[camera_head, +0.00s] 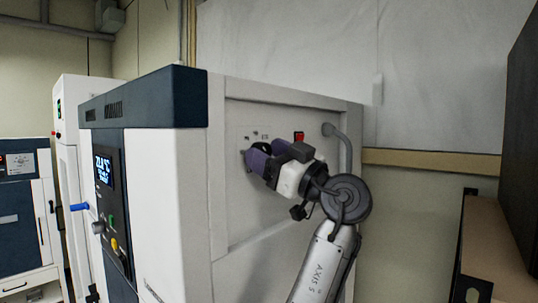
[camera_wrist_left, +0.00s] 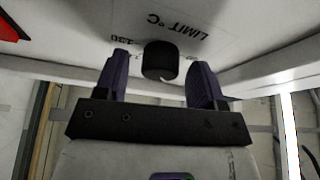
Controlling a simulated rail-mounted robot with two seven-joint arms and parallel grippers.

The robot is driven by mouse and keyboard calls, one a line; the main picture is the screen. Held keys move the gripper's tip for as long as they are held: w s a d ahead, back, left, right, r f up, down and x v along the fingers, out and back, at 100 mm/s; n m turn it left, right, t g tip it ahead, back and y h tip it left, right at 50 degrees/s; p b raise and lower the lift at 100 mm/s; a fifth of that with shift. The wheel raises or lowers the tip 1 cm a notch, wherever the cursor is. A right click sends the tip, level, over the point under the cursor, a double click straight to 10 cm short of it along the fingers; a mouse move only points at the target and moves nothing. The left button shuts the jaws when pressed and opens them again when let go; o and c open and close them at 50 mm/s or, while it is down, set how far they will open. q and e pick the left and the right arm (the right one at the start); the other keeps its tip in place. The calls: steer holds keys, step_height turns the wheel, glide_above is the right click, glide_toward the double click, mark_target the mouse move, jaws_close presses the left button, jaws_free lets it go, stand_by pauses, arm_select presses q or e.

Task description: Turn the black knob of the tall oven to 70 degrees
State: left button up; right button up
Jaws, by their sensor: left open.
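The tall oven is the big white cabinet (camera_head: 170,190) with a dark blue top band in the middle of the head view. My left gripper (camera_head: 256,153) is at the upper part of its side panel. In the left wrist view the black knob (camera_wrist_left: 160,61) stands out from a white panel marked "LIMIT °C" and "130". The two purple fingers of my left gripper (camera_wrist_left: 158,82) are open on either side of the knob, with a gap visible on each side. The head view shows the knob poorly, as the fingers cover that spot. My right gripper is not in view.
A red switch (camera_head: 299,136) and a grey hose (camera_head: 345,145) are on the same panel, near my left wrist. The oven front has a lit display (camera_head: 103,170) and buttons. Other white equipment (camera_head: 25,215) stands at left; a brown shelf (camera_head: 497,240) is at right.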

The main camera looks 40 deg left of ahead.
arm_select(q)
steer(key=shift+d, duration=0.1)
steer(key=b+v, duration=0.2)
steer(key=v, duration=1)
stand_by(0.4)
